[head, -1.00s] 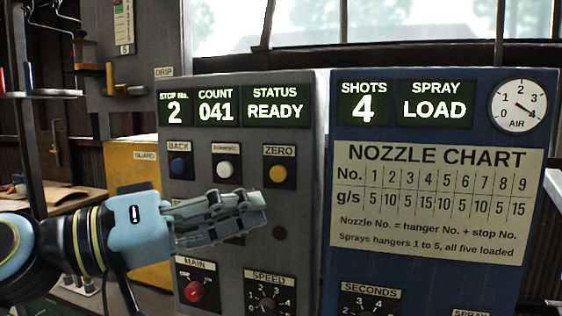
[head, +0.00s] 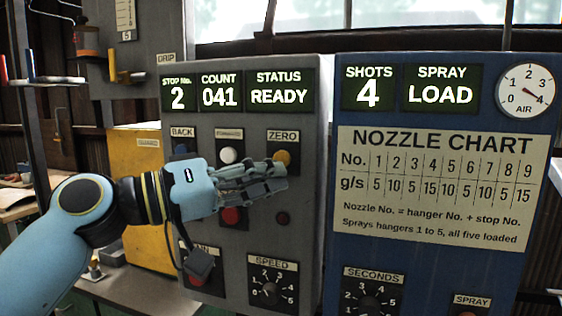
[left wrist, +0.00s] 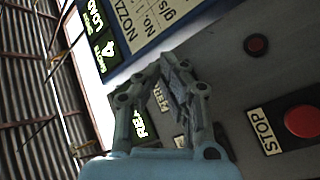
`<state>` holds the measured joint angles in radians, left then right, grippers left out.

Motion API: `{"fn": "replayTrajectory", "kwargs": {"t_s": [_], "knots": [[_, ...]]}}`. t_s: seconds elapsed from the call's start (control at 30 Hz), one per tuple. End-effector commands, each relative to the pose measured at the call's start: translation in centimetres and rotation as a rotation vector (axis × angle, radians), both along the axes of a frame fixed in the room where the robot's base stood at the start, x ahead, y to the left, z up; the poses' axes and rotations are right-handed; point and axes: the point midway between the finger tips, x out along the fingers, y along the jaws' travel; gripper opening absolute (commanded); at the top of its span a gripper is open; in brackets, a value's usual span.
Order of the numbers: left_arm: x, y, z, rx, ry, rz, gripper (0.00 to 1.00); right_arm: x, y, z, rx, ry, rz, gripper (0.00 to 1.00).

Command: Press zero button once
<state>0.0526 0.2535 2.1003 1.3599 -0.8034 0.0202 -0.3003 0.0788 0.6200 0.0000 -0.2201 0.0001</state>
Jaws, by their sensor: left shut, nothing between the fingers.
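The yellow zero button (head: 282,157) sits under its ZERO label on the grey control panel (head: 305,230) in the head view. Its lower part is close behind my fingertips. My left gripper (head: 280,178) is shut and empty, its fingers pointing right just below the button. I cannot tell whether it touches the button. In the left wrist view the shut fingers (left wrist: 172,70) stand in front of the panel, and I cannot make out the zero button there. The COUNT display (head: 220,94) reads 041. My right gripper is not in view.
A red button (head: 231,215) is just below my fingers; in the left wrist view the red button (left wrist: 303,121) is labelled STOP. A blue panel (head: 430,258) stands at right.

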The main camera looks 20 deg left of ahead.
Motion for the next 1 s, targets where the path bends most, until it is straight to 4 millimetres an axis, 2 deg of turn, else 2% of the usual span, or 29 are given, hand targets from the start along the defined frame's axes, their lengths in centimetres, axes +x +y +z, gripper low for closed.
{"fn": "replayTrajectory", "kwargs": {"t_s": [0.1, 0.27, 1.0], "knots": [[1.0, -0.1, -0.1, -0.001, 0.001, 0.0, 0.0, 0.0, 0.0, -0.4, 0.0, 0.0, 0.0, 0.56], [1.5, -0.1, 0.0, -0.001, 0.001, -0.001, 0.0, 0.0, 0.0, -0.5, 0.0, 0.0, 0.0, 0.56], [1.5, -0.1, 0.0, 0.0, 0.001, -0.001, 0.0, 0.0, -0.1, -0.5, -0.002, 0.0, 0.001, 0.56]]}}
